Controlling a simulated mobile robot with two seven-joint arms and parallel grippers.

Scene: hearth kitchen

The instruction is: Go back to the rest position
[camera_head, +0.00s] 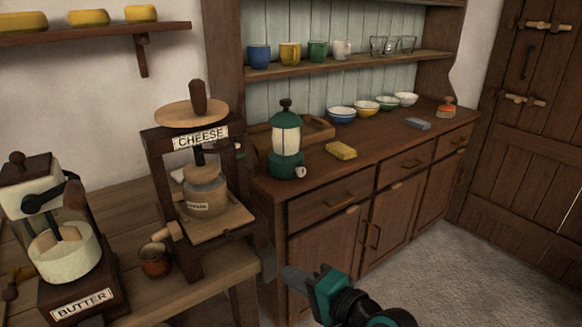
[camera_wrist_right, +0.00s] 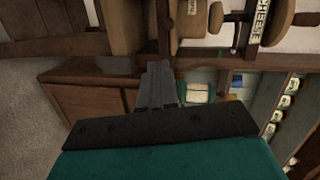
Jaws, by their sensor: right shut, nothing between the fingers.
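My right gripper (camera_head: 287,272) reaches in from the bottom of the head view, in front of the wooden cabinet (camera_head: 328,249). Its fingers are together with nothing between them. The right wrist view also shows the closed grey fingers (camera_wrist_right: 157,75), empty, with the cabinet and cheese press beyond them. Part of the right arm is cut off by the bottom edge of the head view. My left gripper is in neither view.
The side table (camera_head: 215,268) bears a cheese press (camera_head: 160,190), a butter churn (camera_head: 62,255) and a small brown pot (camera_head: 155,260). Carpeted floor (camera_head: 430,260) at right is clear.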

